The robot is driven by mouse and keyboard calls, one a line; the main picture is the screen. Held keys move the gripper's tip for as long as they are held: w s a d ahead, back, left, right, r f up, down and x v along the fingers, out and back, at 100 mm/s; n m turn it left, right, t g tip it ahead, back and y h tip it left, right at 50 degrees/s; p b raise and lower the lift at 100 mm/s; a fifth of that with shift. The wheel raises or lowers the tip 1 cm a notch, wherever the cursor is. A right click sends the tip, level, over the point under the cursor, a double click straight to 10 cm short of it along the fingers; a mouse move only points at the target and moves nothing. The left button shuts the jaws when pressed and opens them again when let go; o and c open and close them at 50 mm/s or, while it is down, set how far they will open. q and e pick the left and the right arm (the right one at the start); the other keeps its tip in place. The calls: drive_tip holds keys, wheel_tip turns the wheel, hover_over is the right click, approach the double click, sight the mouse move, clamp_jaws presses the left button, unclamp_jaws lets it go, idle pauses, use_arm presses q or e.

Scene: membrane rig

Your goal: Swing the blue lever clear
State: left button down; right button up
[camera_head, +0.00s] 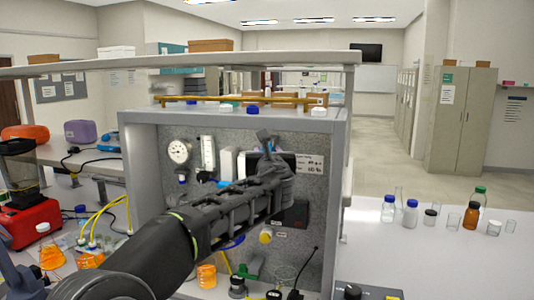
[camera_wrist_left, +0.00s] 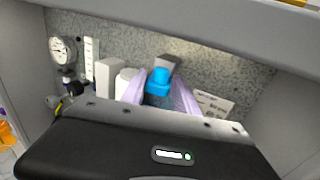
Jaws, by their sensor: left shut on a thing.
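The blue lever (camera_wrist_left: 157,82) shows in the left wrist view between the two pale lavender fingers of my left gripper (camera_wrist_left: 162,92). The fingers are shut on it. A grey block (camera_wrist_left: 167,66) stands right behind the blue part, in front of the speckled panel. In the head view my left gripper (camera_head: 268,158) is at the middle of the rig's panel (camera_head: 230,130), and my arm hides much of the lever and the panel's lower middle. My right gripper is in neither view.
A round gauge (camera_head: 179,151) and a flow tube (camera_head: 208,152) sit left of the gripper on the panel; white blocks (camera_head: 228,163) stand nearer. The rig's grey frame (camera_head: 342,190) encloses the panel. Bottles (camera_head: 470,215) and beakers stand on the bench at right.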

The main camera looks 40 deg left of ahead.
use_arm(q)
drive_tip(key=shift+w+d+n+g+y, duration=0.4)
drive_tip(key=shift+n+g+y, duration=0.55)
drive_tip(key=shift+g, duration=0.3)
drive_tip(key=shift+w+d+n+g+y, duration=0.4)
drive_tip(key=shift+n+g+y, duration=0.55)
drive_tip(key=shift+g, duration=0.35)
drive_tip(key=shift+w+d+n+g+y, duration=0.4)
drive_tip(key=shift+n+g+y, duration=0.4)
drive_tip(key=shift+n+g, duration=0.4)
drive_tip(key=shift+a, duration=0.1)
drive_tip(key=c, duration=1.3)
unclamp_jaws()
drive_tip(key=shift+o, duration=0.2)
drive_tip(key=shift+a+m+t, duration=0.1)
drive_tip(key=shift+m+t, duration=0.15)
drive_tip(key=shift+m, duration=0.05)
